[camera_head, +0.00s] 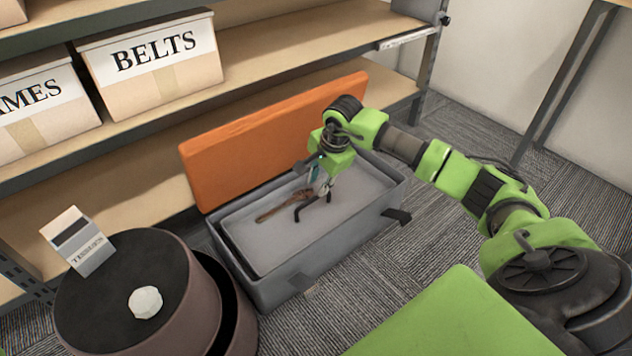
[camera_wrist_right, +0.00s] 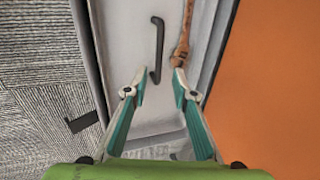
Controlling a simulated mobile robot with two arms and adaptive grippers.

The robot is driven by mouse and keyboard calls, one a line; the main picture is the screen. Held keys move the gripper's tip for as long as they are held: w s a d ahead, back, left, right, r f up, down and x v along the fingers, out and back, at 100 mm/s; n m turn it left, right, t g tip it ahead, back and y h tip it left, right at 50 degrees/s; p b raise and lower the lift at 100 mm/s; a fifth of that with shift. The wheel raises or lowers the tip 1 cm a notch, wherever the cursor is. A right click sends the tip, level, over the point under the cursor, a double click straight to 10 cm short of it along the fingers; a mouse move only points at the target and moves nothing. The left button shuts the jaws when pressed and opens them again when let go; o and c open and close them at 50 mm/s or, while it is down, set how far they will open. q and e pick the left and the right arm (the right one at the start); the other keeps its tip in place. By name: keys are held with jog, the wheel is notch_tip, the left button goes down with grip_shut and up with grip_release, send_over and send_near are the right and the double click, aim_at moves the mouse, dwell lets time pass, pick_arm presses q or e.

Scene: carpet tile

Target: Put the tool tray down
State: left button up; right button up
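The grey tool tray (camera_head: 335,225) lies level inside the walls of the grey toolbox (camera_head: 280,294), whose orange lid (camera_head: 262,142) stands open behind it. A black bent handle (camera_head: 313,205) and a rusty brown wrench (camera_head: 285,205) show on the tray. My right gripper (camera_head: 322,186) is above the tray, pointing down. In the right wrist view, its teal fingers (camera_wrist_right: 160,80) are spread with nothing clamped. The near end of the black handle (camera_wrist_right: 157,45) appears between the fingertips, and the wrench (camera_wrist_right: 183,45) is to the right. My left gripper is out of view.
A dark round stool (camera_head: 120,292) at the lower left holds a small labelled box (camera_head: 78,243) and a white lump (camera_head: 145,302). Shelves behind carry a BELTS box (camera_head: 152,65) and another box (camera_head: 45,105). Carpet (camera_head: 400,270) is clear right of the toolbox.

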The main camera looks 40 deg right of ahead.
jog(key=shift+p+v, duration=0.45)
jog(key=shift+v, duration=0.75)
